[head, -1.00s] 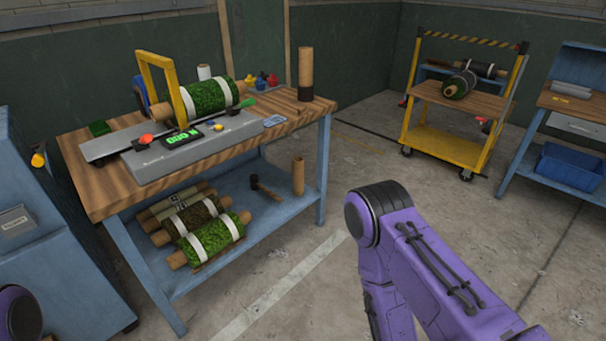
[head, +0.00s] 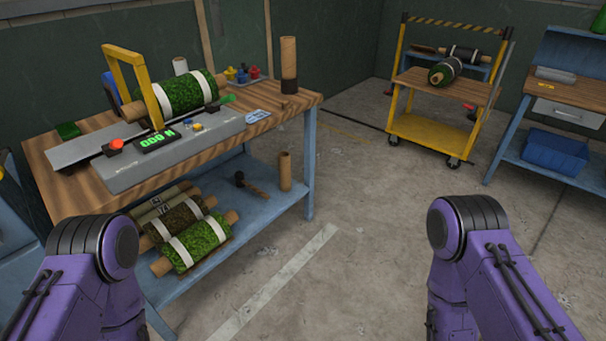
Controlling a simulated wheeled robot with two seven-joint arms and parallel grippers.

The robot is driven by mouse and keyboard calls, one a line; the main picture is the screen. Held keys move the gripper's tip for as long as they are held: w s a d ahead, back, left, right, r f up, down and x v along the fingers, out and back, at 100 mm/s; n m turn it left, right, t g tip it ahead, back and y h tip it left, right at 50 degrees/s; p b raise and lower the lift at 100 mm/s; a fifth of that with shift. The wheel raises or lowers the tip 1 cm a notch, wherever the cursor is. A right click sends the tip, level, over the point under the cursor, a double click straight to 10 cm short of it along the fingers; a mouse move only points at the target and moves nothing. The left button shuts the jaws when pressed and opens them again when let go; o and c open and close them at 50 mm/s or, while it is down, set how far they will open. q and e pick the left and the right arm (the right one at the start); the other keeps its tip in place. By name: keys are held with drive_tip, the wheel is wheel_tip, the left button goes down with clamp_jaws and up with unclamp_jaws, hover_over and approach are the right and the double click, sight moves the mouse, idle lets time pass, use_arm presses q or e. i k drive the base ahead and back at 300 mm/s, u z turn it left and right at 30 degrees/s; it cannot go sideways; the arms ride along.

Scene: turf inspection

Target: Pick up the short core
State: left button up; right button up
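A short plain brown cardboard core (head: 285,171) stands upright on the lower shelf (head: 222,228) of the workbench, near its right end. A taller brown core (head: 289,58) with a dark lower part stands on the bench top at the back right corner. Purple links of both my arms show at the bottom left and bottom right. Neither of my grippers is in view, and neither arm link touches a core.
A black-headed mallet (head: 258,185) lies left of the short core. Several turf rolls (head: 198,243) are stacked further left on the shelf. A yellow measuring frame (head: 152,92) stands on the bench top. Floor right of the bench is clear up to the yellow cart (head: 432,134).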

sight(285, 172)
drive_tip(key=z, duration=0.3)
drive_tip(key=i, duration=0.4)
drive_tip(key=z, duration=0.55)
drive_tip(key=i, duration=1.5)
drive_tip(key=u, duration=0.7)
